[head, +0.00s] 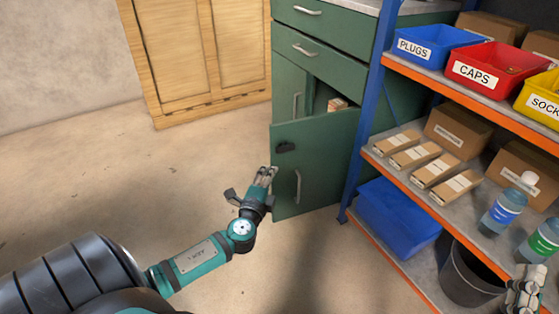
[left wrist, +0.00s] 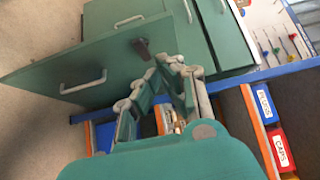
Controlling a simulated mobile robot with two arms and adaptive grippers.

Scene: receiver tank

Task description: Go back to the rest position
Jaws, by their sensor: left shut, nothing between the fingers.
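My left gripper (head: 266,172) is shut and empty in front of the open door (head: 325,165) of the green cabinet (head: 325,45). In the left wrist view the fingers of my left gripper (left wrist: 171,62) come together at the tips, with nothing between them, and the door (left wrist: 90,65) with its dark latch lies beyond. I cannot tell whether the gripper touches the door. My right gripper (head: 525,292) shows only in part at the bottom right corner, in front of the shelf; its fingers are not clear.
A shelf rack stands at right with a blue PLUGS bin (head: 435,42), a red CAPS bin (head: 495,65), boxes and bottles (head: 503,211). A blue crate (head: 398,215) and a dark bucket (head: 465,275) sit low. A wooden cabinet (head: 205,55) stands behind. The floor at left is clear.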

